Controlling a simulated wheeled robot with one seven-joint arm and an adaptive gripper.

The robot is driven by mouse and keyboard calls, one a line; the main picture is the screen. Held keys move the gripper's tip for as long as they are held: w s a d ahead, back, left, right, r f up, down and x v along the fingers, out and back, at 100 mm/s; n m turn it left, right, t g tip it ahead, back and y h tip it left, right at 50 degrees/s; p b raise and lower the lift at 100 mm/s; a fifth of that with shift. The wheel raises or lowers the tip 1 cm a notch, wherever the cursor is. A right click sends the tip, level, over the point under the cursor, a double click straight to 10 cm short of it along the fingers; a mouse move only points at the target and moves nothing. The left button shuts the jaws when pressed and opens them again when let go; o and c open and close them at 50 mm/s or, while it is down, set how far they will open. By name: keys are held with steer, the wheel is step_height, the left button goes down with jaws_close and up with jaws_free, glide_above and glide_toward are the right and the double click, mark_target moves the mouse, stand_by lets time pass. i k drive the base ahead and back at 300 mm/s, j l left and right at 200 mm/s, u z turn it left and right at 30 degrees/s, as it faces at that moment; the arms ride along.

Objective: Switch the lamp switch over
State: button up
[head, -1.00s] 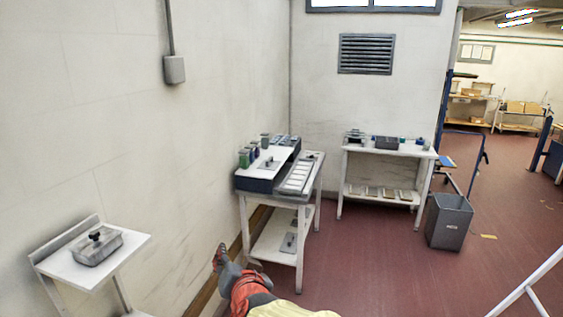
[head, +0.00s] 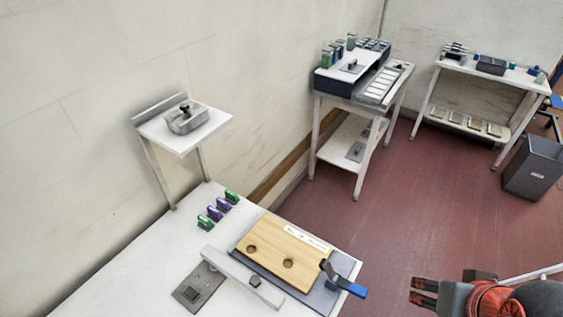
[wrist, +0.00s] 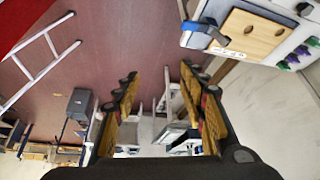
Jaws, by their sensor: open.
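A grey plate with a dark square on it (head: 200,287) lies on the white bench near its front; it may be the lamp switch, but I cannot tell surely or read its position. A pale grey bar (head: 243,279) lies beside it and partly over it. My gripper (head: 416,291) is at the lower right of the head view, beyond the bench's right side and apart from it. In the wrist view my gripper (wrist: 158,85) is open and empty, its two fingers wide apart. The plate cannot be made out in the wrist view.
On the white bench (head: 120,262), a wooden board with two holes (head: 268,254) sits beside a blue-handled clamp (head: 342,279). Several green and purple pieces (head: 215,212) stand behind it. Red floor (head: 400,200) is open to the right.

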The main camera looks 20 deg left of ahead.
mark_target(189, 291)
steer(key=u, duration=1.75)
